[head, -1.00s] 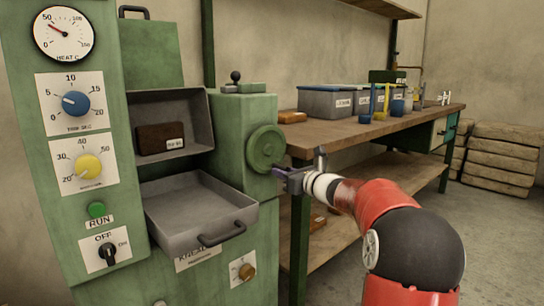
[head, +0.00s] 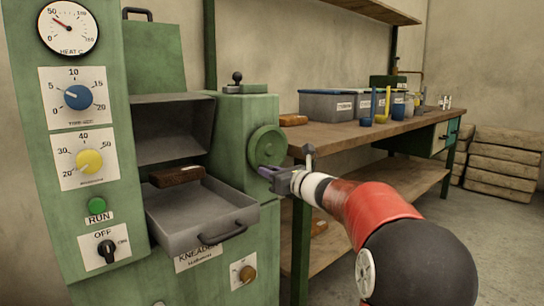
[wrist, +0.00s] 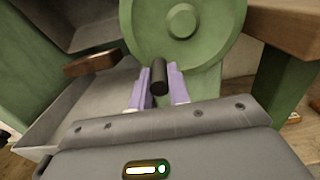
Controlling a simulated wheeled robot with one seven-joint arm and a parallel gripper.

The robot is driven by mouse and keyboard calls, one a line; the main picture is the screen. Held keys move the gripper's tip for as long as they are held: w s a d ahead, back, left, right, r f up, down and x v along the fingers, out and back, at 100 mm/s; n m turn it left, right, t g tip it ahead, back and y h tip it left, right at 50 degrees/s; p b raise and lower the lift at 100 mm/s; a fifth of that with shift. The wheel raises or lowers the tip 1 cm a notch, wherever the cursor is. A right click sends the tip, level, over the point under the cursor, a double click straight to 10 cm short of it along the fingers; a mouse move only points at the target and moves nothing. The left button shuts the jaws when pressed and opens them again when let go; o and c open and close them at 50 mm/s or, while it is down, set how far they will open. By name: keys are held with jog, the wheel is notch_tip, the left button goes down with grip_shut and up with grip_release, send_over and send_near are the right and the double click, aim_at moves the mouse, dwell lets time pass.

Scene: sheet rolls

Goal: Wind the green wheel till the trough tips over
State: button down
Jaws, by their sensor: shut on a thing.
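The green wheel (head: 268,143) is on the right side of the green machine; it also shows in the wrist view (wrist: 208,52). My gripper (head: 272,173) is at the wheel's lower rim. In the wrist view its purple fingers (wrist: 159,90) are shut on the wheel's black handle (wrist: 158,72). The grey trough (head: 172,125) is tilted forward and looks empty. A brown block (head: 178,177) is below the trough's front lip, at the back of the lower grey tray (head: 195,220). I cannot tell whether it rests on the tray floor. The handle is mostly hidden in the head view.
The wooden bench (head: 350,132) stands right of the wheel, with grey bins (head: 330,105) and a brown block (head: 293,120) on it. The machine's front has a blue dial (head: 78,97), a yellow dial (head: 89,161) and a green button (head: 97,205).

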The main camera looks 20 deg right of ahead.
jog(key=shift+s+a+r+p, duration=0.15)
jog(key=shift+a+r+p, duration=0.25)
jog(key=shift+a, duration=0.5)
jog(key=shift+a+r+p, duration=0.3)
jog(key=shift+r+p, duration=0.05)
jog(key=shift+r, duration=0.3)
jog(key=shift+a+r+p, duration=0.3)
jog(key=shift+r+p, duration=0.05)
jog(key=shift+r, duration=0.3)
jog(key=c, duration=1.2)
grip_release()
jog(key=shift+a, duration=0.1)
jog(key=shift+c, duration=0.2)
jog(key=o, duration=1)
jog(key=shift+d, duration=0.25)
jog(key=shift+o, duration=0.2)
jog(key=shift+d+f, duration=0.1)
jog(key=shift+s+d, duration=0.15)
jog(key=b, duration=0.1)
send_near(254, 158)
jog(key=v, duration=0.2)
jog(key=shift+s+d, duration=0.15)
jog(key=shift+s, duration=0.15)
